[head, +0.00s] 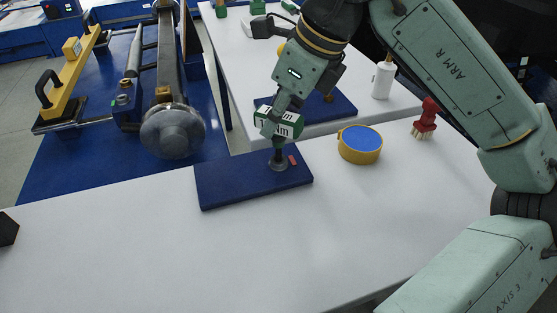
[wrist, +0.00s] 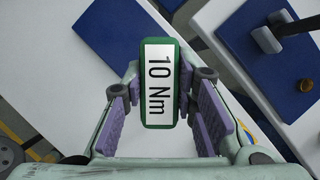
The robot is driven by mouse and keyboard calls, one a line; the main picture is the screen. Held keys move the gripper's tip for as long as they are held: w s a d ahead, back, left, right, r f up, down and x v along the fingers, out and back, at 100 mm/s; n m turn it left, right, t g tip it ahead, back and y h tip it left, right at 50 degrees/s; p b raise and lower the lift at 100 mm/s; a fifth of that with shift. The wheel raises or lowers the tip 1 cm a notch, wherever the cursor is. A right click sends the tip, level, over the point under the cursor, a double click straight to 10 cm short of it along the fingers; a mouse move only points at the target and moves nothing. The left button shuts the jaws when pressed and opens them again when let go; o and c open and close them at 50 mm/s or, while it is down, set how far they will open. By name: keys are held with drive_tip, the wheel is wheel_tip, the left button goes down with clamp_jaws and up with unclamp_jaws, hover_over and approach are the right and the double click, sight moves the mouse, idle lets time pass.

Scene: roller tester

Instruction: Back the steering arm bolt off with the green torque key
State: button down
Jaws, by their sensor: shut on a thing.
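My gripper (head: 277,106) is shut on the green torque key (wrist: 172,22), whose white label reads "10 Nm" in the wrist view. In the head view the green head of the key (head: 266,122) sits at the fingertips, above a blue plate (head: 225,182) on the near white table. A dark upright shaft with a round foot (head: 278,163) stands below the key on this plate. I cannot tell where the key ends and any bolt begins. I cannot identify the steering arm bolt for certain.
Beside the plate are a yellow round box with a blue top (head: 360,146) and a red brush-like item (head: 426,117). A white bottle (head: 382,80) stands on the back table. A metal hub (head: 173,131) lies at left.

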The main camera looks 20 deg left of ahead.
drive_tip(key=n+g+p, duration=0.1)
drive_tip(key=n, duration=0.2)
drive_tip(key=shift+n+g, duration=0.3)
drive_tip(key=shift+n, duration=0.6)
drive_tip(key=shift+s+n+g+h, duration=0.1)
drive_tip(key=shift+n+g+h, duration=0.2)
drive_tip(key=shift+n+g, duration=0.85)
drive_tip(key=shift+n+t, duration=0.35)
drive_tip(key=shift+t, duration=0.1)
drive_tip(key=shift+r, duration=0.15)
drive_tip(key=shift+r+p, duration=0.9)
drive_tip(key=shift+r, duration=0.3)
drive_tip(key=shift+r, duration=0.25)
